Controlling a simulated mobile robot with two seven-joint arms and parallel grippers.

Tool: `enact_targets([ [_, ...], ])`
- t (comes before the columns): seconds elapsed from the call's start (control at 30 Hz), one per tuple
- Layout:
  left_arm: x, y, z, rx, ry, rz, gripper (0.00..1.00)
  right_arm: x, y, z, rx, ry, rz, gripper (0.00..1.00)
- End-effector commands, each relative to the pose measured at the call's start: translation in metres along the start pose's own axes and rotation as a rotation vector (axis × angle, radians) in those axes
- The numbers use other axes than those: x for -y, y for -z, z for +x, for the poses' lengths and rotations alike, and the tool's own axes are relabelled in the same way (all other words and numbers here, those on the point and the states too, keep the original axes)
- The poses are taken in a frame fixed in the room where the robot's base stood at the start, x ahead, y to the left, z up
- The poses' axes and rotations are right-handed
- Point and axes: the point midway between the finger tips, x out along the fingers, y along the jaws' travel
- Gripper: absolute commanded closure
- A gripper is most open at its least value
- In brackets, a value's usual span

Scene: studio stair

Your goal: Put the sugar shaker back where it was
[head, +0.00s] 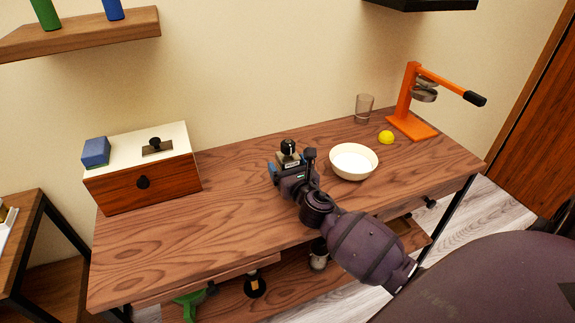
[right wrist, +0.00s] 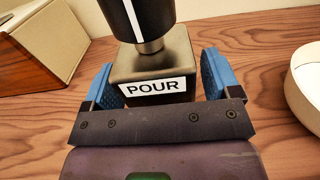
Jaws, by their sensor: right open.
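The sugar shaker, as I take it, is a dark, square-bodied container (head: 288,158) with a black top, upright on the table left of the bowl. In the right wrist view the shaker (right wrist: 152,68) shows a white label reading POUR and a black cylinder with a white stripe above a metal neck. My right gripper (right wrist: 158,80) is open, with one blue finger on each side of the shaker's body. The right gripper (head: 286,173) partly hides the shaker in the head view. Whether the fingers touch it I cannot tell. My left gripper is not in view.
A white bowl (head: 353,162) stands just right of the shaker. Further right are a glass (head: 364,108), a yellow lemon half (head: 386,137) and an orange press (head: 403,103). The left front tabletop is clear.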

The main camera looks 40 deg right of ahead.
Motion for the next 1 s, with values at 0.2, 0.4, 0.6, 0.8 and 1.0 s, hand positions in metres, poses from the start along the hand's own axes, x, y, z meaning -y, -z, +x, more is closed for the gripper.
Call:
enact_targets([
  [0.2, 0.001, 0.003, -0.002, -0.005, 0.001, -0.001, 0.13, 0.000, 0.001, -0.038, -0.003, 0.000, 0.001, 0.17],
  [0.4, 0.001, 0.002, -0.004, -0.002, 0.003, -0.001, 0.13, 0.000, 0.001, -0.074, -0.003, 0.000, 0.002, 0.17],
  [0.6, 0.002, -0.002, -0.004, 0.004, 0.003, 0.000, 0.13, 0.000, 0.001, -0.101, -0.003, 0.001, 0.001, 0.17],
  [0.8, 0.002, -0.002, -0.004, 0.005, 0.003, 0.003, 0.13, 0.000, 0.001, -0.112, -0.002, 0.000, 0.001, 0.17],
  [1.0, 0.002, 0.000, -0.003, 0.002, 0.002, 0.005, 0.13, 0.000, 0.001, -0.114, -0.001, 0.000, 0.001, 0.17],
])
